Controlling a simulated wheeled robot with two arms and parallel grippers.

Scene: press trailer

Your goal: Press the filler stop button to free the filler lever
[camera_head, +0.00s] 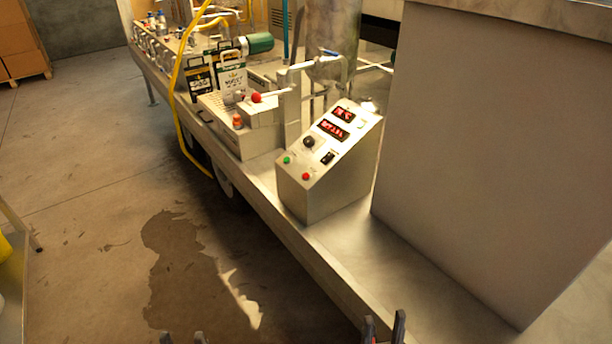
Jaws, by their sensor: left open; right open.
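A grey control box (325,200) with a sloped face stands on the trailer deck. Its face has red number displays, a black knob, a black switch, a green button (286,160) and a red button (306,176); I cannot read which is the stop button. Behind it to the left, a lever with a red ball knob (257,97) sits over a metal unit, above an orange-red knob (237,120). My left gripper (183,338) shows only its fingertips at the bottom edge, apart and empty. My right gripper (384,328) is open and empty below the box, touching nothing visible.
A large grey cabinet (490,150) fills the right side. The trailer deck's bare front strip (385,270) runs below the box. A yellow hose (176,100) hangs over the deck edge at left. Cartons (231,80) stand near the lever. The wet-stained floor (100,210) is open at left.

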